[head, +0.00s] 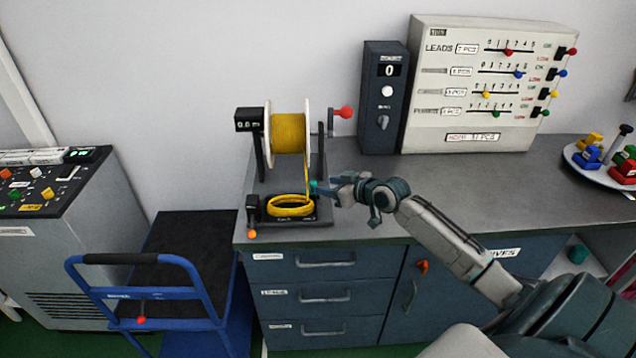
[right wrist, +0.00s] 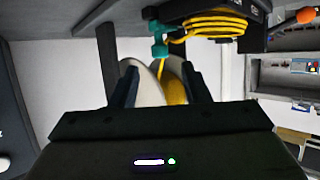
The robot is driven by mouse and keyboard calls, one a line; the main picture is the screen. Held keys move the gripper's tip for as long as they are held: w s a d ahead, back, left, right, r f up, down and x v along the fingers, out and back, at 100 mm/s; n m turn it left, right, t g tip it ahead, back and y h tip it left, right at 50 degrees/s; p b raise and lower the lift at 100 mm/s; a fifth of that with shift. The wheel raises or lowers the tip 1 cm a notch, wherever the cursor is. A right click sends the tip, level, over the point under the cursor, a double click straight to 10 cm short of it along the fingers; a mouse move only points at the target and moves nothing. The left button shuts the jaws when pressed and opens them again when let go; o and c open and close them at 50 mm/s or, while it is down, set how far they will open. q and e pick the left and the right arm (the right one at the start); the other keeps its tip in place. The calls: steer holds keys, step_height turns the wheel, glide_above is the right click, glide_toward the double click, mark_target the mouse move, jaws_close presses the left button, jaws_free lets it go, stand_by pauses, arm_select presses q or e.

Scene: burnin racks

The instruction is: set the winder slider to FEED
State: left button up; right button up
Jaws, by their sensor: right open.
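The winder (head: 290,215) stands at the left end of the counter. It has a spool of yellow wire (head: 289,135), a small display (head: 249,119) and a coil of yellow wire (head: 291,206) on its base. An orange knob (head: 252,234) is at its front left; the lettering near it is too small to read. A teal part (head: 313,187) sits beside the wire, and shows in the right wrist view (right wrist: 159,50). My right gripper (head: 330,189) is just right of the teal part, open and empty, its fingers (right wrist: 160,85) pointing toward the spool. My left gripper is out of view.
A red-knobbed crank (head: 343,112) sticks out right of the spool. A dark counter unit (head: 384,97) and a LEADS panel (head: 490,85) stand behind. A blue cart (head: 180,270) is left of the counter. The counter's middle right is clear.

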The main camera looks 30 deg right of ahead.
mark_target(316, 183)
steer(key=shift+p+x, duration=0.5)
steer(key=shift+x, duration=2.15)
jaws_close()
